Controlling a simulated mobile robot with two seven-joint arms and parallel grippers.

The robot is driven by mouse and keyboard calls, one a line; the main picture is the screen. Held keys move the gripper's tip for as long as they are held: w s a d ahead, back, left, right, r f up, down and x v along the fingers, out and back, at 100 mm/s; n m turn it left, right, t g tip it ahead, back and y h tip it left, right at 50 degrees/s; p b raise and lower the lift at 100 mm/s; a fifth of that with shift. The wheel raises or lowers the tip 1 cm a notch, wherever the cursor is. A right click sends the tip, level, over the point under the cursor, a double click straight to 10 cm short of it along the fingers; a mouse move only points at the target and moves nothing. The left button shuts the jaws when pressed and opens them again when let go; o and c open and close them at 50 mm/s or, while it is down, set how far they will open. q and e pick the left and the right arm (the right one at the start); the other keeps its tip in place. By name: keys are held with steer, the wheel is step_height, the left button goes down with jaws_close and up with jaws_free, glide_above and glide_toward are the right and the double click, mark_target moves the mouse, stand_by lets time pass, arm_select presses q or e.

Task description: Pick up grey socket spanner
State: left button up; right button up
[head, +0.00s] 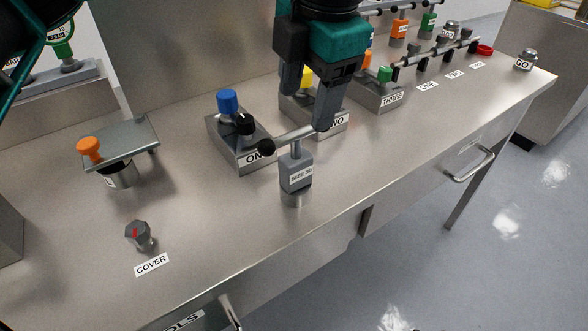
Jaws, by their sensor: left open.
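The grey socket spanner (296,172) stands upright on the bench in the head view. It has a boxy body marked SIZE 30, a short stem and a bar handle (285,141) with a black knob at its left end. My left gripper (308,108) is above the spanner, with its jaws open and nothing visible between them. The front finger's tip overlaps the right end of the bar handle, and I cannot tell whether it touches. The handle's right end is hidden behind that finger. My right gripper is not in view.
Units with blue (228,101), yellow and green (384,75) knobs stand behind the spanner. A plate with an orange knob (90,150) rests on a cylinder at left. A COVER knob (138,234) stands near the front. The bench around the spanner's front is clear.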

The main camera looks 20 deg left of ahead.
mark_target(300, 141)
arm_select(q)
steer(key=f, duration=0.4)
steer(key=shift+w+a, duration=0.25)
steer(key=shift+a, duration=0.05)
steer(key=shift+w+a+f, duration=0.1)
steer(key=shift+a+f, duration=0.05)
steer(key=shift+f, duration=1.3)
steer(key=shift+a+f, duration=0.15)
steer(key=shift+f, duration=1.25)
jaws_close()
